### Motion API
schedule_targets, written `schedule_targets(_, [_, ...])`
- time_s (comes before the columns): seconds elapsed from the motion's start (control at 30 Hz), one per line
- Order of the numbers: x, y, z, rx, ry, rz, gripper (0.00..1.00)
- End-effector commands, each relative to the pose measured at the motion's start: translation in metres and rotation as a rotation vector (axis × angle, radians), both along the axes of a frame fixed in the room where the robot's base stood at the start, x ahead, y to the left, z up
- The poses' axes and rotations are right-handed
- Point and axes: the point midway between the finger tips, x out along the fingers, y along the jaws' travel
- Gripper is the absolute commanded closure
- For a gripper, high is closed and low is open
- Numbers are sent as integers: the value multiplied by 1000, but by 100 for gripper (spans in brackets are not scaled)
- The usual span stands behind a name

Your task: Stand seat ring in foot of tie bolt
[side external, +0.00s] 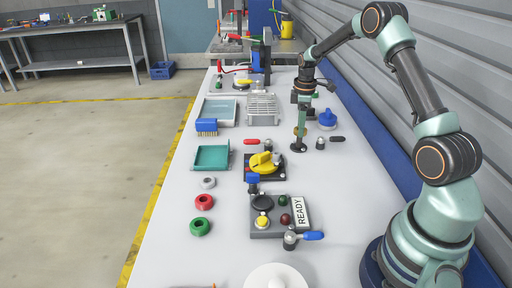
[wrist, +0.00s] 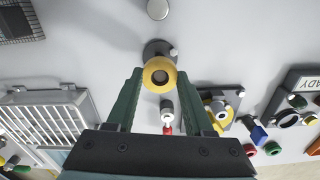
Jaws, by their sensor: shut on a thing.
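My gripper (wrist: 156,80) is shut on a yellow ring (wrist: 160,74), held between the tips of its green fingers. In the side view the yellow ring (side external: 299,131) is below my gripper and just above a dark round foot (side external: 298,148) on the table. The foot (wrist: 157,48) also shows in the wrist view, partly hidden behind the ring, with a small grey knob at its edge. No separate bolt shaft is clear to me.
A yellow-handled valve block (side external: 264,166) and a READY panel (side external: 280,217) stand nearer the camera. A silver rack (side external: 262,109) is to the left, a blue knob (side external: 327,120) to the right. Grey (side external: 208,183), red (side external: 204,202) and green (side external: 200,227) rings lie at the table's left.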

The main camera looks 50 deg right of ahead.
Motion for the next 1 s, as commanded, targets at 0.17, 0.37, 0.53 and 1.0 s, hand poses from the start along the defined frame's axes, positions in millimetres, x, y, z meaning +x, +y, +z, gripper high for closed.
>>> schedule_targets(0.17, [0, 0, -5, 1, 1, 0, 100])
schedule_targets(0.37, [0, 0, -9, 1, 1, 0, 100])
schedule_targets(0.53, [0, 0, -12, 0, 0, 0, 100])
schedule_targets(1.0, [0, 0, -23, 0, 0, 0, 100])
